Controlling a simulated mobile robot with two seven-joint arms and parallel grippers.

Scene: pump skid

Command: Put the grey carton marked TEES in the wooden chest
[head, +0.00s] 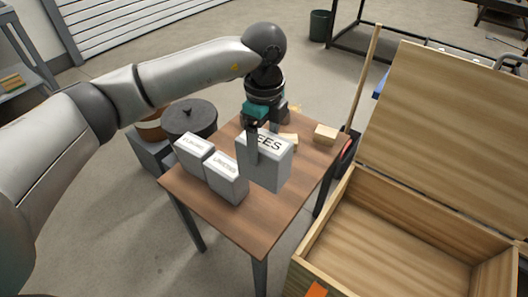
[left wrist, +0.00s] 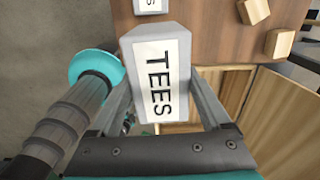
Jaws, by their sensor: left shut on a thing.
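The grey carton marked TEES (head: 265,170) is upright in my left gripper (head: 268,150), whose fingers are on two of its sides. In the head view it appears over the wooden table (head: 262,228); I cannot tell whether its base is clear of the top. In the left wrist view the carton (left wrist: 157,80) sits between the two fingers with its label facing the camera. The wooden chest (head: 405,222) stands right of the table with its lid (head: 450,130) raised and its visible inside empty. My right gripper is not in view.
Two similar grey cartons, one (head: 194,152) behind the other (head: 227,178), stand on the table left of the TEES carton. A small wooden block (head: 326,134) lies near the far right corner. A dark lidded pot (head: 190,118) is behind the table. A wooden pole (head: 363,78) stands by the chest.

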